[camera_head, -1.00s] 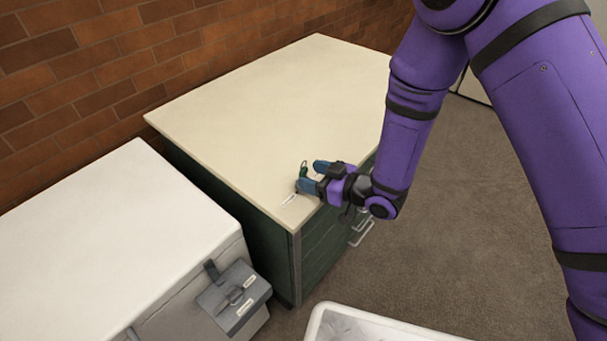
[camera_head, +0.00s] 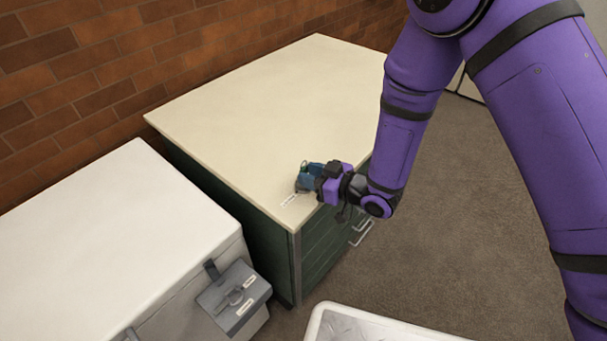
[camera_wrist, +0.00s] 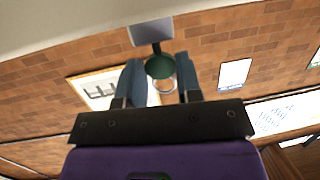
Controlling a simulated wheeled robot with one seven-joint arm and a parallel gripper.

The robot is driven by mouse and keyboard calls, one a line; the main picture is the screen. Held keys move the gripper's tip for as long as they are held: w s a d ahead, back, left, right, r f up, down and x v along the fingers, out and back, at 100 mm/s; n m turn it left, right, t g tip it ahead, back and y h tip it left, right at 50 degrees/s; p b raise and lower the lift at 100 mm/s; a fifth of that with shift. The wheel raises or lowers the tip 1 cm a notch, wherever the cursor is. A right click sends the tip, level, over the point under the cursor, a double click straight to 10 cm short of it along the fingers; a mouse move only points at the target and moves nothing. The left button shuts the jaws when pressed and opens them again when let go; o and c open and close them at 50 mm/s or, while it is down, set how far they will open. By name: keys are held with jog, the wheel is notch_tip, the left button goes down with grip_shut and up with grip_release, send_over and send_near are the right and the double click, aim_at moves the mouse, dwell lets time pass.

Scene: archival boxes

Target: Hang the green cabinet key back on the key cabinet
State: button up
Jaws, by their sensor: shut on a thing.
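The green key (camera_wrist: 160,67), with a round green head and a thin ring, is between the blue fingertips of my gripper (camera_wrist: 160,72) in the wrist view. My gripper (camera_head: 308,178) is shut on it just above the front corner of the beige cabinet top. In the head view only a bit of green shows; the fingers hide the rest. A grey plate with a short stem (camera_wrist: 150,32) adjoins the key; I cannot tell whether they are joined. A grey fixture with a peg and labels (camera_head: 234,296), possibly the key cabinet, is on the white cabinet's side.
The green cabinet with a beige top (camera_head: 265,125) is otherwise clear, apart from a small white label (camera_head: 289,200). A white-topped cabinet (camera_head: 105,235) stands to the left, across a narrow gap. A white-rimmed tray (camera_head: 375,325) is at the bottom. A brick wall is behind.

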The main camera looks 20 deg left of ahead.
jog(key=shift+r, duration=0.1)
jog(key=shift+r, duration=2.35)
jog(key=v, duration=1.1)
jog(key=shift+r, duration=0.45)
jog(key=shift+s+d, duration=0.1)
dwell(0.6)
